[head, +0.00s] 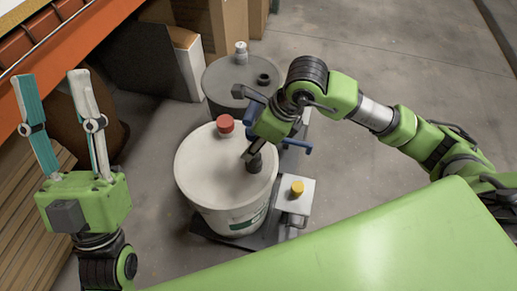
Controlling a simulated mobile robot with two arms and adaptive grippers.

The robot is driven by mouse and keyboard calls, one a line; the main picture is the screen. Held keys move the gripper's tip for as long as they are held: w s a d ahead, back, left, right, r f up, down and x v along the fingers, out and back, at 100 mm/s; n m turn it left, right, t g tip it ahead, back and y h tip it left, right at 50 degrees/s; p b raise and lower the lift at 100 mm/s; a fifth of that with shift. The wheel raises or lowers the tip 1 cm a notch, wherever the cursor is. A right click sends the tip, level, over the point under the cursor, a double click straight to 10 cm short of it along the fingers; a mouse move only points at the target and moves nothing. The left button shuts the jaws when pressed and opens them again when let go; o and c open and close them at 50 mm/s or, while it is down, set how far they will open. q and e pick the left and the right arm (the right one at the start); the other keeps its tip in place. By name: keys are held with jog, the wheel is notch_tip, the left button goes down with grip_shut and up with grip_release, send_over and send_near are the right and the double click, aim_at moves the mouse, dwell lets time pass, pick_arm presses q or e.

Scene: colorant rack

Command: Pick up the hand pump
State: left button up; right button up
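A white drum (207,165) stands near the middle of the head view. A red cap (225,124) sits on its lid. A short dark upright fitting (254,163) is at the lid's right side; it may be part of the hand pump, but I cannot tell. My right gripper (252,146) points down at this fitting and hides part of it. I cannot tell whether its fingers are closed on anything. My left gripper (50,80) is raised at the left, its two fingers apart and empty, away from the drum.
A grey-lidded drum (222,72) with a light bottle-like cap stands behind. A small pale box (297,204) with a yellow cap is right of the white drum. Blue bars (298,144) show beside my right gripper. An orange shelf (60,55) is at left. Floor at upper right is clear.

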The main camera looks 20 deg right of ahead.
jog(key=shift+f, duration=0.25)
jog(key=shift+w+r, duration=0.1)
grip_shut()
